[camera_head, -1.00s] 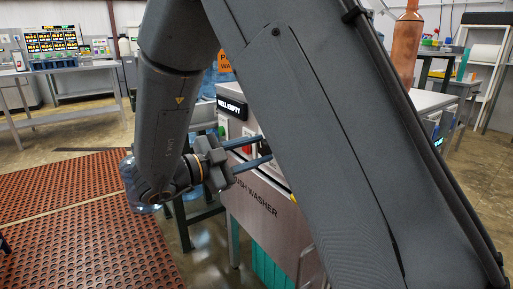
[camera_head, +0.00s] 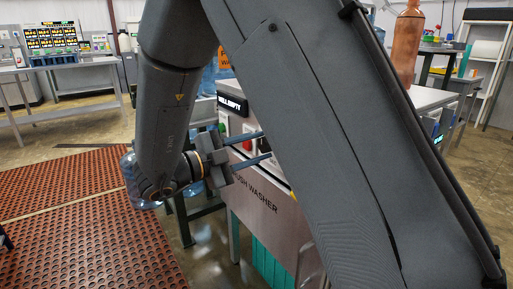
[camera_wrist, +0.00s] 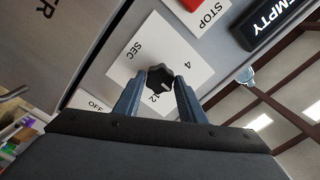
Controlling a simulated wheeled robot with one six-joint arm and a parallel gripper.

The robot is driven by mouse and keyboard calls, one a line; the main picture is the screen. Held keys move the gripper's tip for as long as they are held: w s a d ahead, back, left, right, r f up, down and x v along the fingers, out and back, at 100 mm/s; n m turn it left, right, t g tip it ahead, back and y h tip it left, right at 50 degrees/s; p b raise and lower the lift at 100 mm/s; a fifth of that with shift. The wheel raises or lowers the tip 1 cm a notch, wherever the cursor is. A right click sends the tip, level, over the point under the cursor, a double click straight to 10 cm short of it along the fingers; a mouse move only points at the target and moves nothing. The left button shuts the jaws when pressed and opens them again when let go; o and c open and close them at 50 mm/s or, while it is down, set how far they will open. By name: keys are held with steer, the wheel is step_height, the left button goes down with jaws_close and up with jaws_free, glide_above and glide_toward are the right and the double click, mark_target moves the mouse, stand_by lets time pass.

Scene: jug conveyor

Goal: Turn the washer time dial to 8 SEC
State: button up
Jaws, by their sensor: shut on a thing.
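The time dial (camera_wrist: 159,77) is a black lobed knob on a white label plate (camera_wrist: 128,62) on the washer's front.
A red STOP button (camera_wrist: 193,4) and a black EMPTY sign (camera_wrist: 279,22) sit close to the dial. A clear blue jug (camera_head: 130,178) stands behind my wrist at left. Red mats (camera_head: 85,240) cover the floor at left.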

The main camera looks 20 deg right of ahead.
steer(key=o, duration=1)
steer(key=shift+o, duration=0.2)
steer(key=v, duration=0.7)
steer(key=shift+s+a+p, duration=0.15)
steer(key=shift+a+p, duration=0.2)
steer(key=shift+p, duration=0.05)
